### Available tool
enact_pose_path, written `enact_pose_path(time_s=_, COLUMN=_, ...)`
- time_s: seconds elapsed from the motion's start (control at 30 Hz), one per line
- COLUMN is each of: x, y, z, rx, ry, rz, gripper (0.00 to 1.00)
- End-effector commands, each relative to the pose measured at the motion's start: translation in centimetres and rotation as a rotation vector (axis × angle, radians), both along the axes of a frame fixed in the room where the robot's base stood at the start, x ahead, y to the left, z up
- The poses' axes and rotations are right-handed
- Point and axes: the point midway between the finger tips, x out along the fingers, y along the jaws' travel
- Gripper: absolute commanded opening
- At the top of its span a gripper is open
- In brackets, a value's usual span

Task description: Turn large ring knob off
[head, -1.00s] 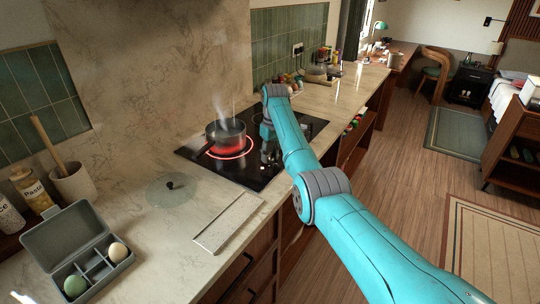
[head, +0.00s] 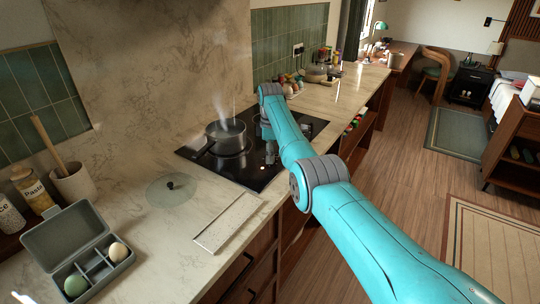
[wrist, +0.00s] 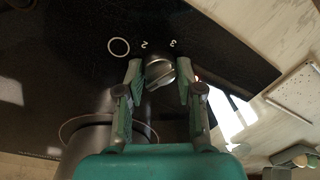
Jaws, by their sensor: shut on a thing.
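A silvery round knob (wrist: 160,72) sits on the black cooktop (wrist: 70,60) in the wrist view. My gripper (wrist: 160,78) has one finger on each side of it and is shut on it. A white ring mark (wrist: 118,47) and the numerals 2 and 3 are printed beside the knob.
A glass lid (head: 171,190) and a pale speckled board (head: 227,222) lie on the counter at the front. An open grey box (head: 78,250) with two egg-like items is at the lower left. Bottles and a utensil crock (head: 75,185) stand by the wall.

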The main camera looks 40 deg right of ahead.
Motion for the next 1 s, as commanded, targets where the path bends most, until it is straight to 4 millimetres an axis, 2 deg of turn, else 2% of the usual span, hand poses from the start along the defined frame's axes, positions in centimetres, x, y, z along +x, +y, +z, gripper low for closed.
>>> enact_pose_path(time_s=0.2, x=-0.02, y=-0.06, z=-0.07, rx=-0.001, ry=0.001, rz=0.185, gripper=0.02)
enact_pose_path(time_s=0.5, x=0.01, y=-0.05, z=-0.06, rx=-0.001, ry=0.0, rz=0.367, gripper=0.02)
enact_pose_path(time_s=1.0, x=0.06, y=-0.01, z=-0.02, rx=-0.001, ry=-0.001, rz=0.454, gripper=0.02)
